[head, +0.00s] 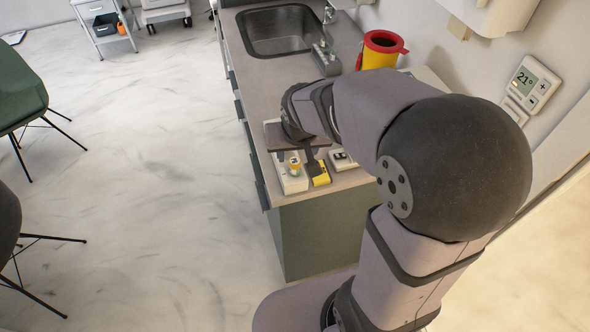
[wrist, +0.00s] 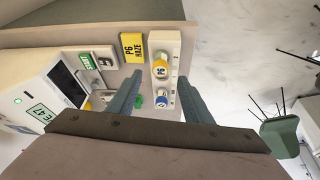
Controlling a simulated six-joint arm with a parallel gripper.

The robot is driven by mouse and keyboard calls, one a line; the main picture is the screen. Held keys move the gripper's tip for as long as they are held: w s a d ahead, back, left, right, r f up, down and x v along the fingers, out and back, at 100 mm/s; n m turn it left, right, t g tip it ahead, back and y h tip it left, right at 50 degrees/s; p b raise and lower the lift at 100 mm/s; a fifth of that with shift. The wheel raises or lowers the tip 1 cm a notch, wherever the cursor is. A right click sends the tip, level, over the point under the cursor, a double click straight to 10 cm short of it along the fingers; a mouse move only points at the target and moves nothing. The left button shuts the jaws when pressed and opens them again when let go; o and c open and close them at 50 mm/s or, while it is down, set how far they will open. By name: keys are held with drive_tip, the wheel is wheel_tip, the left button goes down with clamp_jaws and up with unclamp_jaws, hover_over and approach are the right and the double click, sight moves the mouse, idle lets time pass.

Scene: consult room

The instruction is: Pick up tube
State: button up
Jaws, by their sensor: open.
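A white rack (wrist: 172,45) stands on the counter near its end. It holds a yellow-capped tube (wrist: 160,69) marked P6 and a blue-capped tube (wrist: 162,101), both seen from above in the wrist view. In the head view the rack (head: 292,184) and the yellow cap (head: 294,162) show below my gripper (head: 297,163). In the wrist view my gripper (wrist: 163,76) is open, its fingers apart on either side of the rack. Nothing appears held. I cannot tell how far down the fingers reach. The tube bodies are hidden below the caps.
A yellow block (wrist: 133,47) marked P6 HAZE lies close beside the rack. A white device with a screen (wrist: 65,79) and a green START button (wrist: 87,63) are farther left. The sink (head: 283,30) and red-and-yellow bin (head: 380,52) are behind. The counter edge is close.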

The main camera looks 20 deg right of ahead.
sight(295, 161)
drive_tip(key=shift+p+x, duration=0.65)
drive_tip(key=shift+x, duration=3.05)
drive_tip(key=c, duration=1.1)
